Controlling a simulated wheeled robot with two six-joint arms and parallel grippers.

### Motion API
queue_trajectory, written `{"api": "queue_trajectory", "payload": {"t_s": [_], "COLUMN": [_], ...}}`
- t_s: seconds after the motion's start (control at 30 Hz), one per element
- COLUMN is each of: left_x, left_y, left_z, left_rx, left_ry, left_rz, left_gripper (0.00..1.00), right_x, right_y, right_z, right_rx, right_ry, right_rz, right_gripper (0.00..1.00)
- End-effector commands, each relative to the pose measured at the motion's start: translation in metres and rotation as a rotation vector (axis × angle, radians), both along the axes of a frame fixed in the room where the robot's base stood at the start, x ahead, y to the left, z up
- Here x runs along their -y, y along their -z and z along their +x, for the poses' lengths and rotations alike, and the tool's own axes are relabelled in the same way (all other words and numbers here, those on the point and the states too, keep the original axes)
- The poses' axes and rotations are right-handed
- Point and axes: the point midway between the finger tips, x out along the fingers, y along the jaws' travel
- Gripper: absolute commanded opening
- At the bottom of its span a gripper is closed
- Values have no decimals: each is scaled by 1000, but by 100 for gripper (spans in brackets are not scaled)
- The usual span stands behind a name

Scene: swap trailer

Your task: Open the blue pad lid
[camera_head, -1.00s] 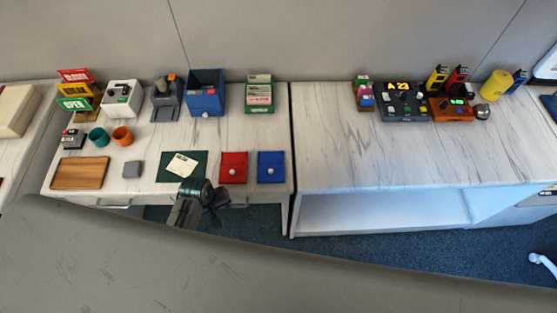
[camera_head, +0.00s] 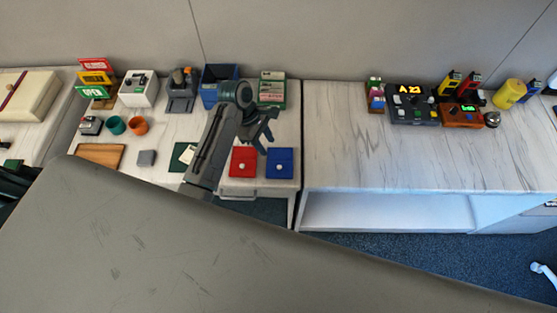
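The blue pad (camera_head: 279,164) is a flat blue square with a small white knob, lying near the front edge of the left desk. Its lid looks closed. A red pad (camera_head: 244,162) of the same form lies just left of it. My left gripper (camera_head: 268,131) is above and behind the two pads, apart from the blue pad. Its fingers look spread, with nothing between them. My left arm hides part of the dark green mat and the blue bin. My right gripper is not in view.
A blue bin (camera_head: 209,96) and a green-and-white box stack (camera_head: 272,90) stand behind the gripper. Orange (camera_head: 138,125) and teal (camera_head: 116,125) cups and a wooden tray (camera_head: 100,153) are at left. The right desk (camera_head: 350,150) is clear in front. A grey surface fills the foreground.

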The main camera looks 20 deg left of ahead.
Motion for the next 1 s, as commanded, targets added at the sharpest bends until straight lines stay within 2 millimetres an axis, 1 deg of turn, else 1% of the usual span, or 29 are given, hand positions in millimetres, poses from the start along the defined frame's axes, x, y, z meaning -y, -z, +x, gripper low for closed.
{"api": "queue_trajectory", "payload": {"t_s": [0.17, 0.4, 0.5, 0.7, 1.0], "left_x": [11, 28, 33, 39, 39], "left_y": [23, 65, 80, 94, 97], "left_z": [-3, -5, -5, -6, -5], "left_rx": [-5, -4, -3, 0, 1], "left_ry": [1, 2, 1, 2, 3], "left_rz": [-2, -2, 0, 0, 1], "left_gripper": [37, 37, 37, 37, 37], "right_x": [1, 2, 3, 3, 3], "right_y": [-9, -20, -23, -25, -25], "right_z": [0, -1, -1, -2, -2], "right_rx": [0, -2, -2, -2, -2], "right_ry": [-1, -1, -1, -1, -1], "right_rz": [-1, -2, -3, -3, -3], "right_gripper": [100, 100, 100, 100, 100]}}
